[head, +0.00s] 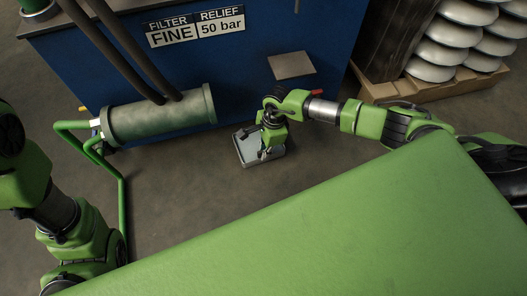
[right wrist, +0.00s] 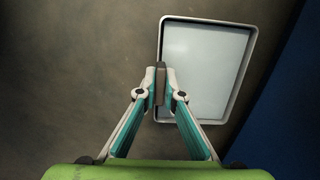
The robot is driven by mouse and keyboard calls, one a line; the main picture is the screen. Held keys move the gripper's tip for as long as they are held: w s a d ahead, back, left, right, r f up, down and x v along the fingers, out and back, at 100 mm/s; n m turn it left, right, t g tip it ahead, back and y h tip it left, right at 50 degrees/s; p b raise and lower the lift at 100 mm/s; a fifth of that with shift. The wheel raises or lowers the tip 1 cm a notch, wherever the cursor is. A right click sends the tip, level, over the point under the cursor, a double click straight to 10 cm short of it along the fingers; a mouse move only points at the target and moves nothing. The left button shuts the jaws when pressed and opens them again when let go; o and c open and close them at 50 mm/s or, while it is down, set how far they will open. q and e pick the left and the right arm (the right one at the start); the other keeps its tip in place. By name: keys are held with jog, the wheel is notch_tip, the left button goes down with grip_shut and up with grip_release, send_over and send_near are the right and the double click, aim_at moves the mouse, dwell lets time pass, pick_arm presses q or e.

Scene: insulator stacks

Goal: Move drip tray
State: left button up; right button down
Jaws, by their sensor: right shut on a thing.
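The drip tray (head: 242,153) is a shallow grey rectangular tray near the front of the blue cabinet. In the right wrist view the tray (right wrist: 206,68) shows a pale flat inside and a raised rim, and looks empty. My right gripper (head: 265,153) is over the tray and hides part of it. I cannot tell whether the tray touches the floor. My left arm shows at the left, but its gripper is out of view.
A green pipe (head: 122,200) runs along the floor at left. Stacked insulators (head: 435,52) rest on a wooden pallet (head: 400,88) at right. Bare floor (head: 200,190) lies left of the tray.

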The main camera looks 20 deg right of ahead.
jog(key=c, duration=2.1)
grip_release()
jog(key=shift+r, duration=0.1)
jog(key=r, duration=0.5)
jog(key=d+r, duration=0.1)
jog(key=r, duration=0.1)
jog(key=shift+r, duration=0.15)
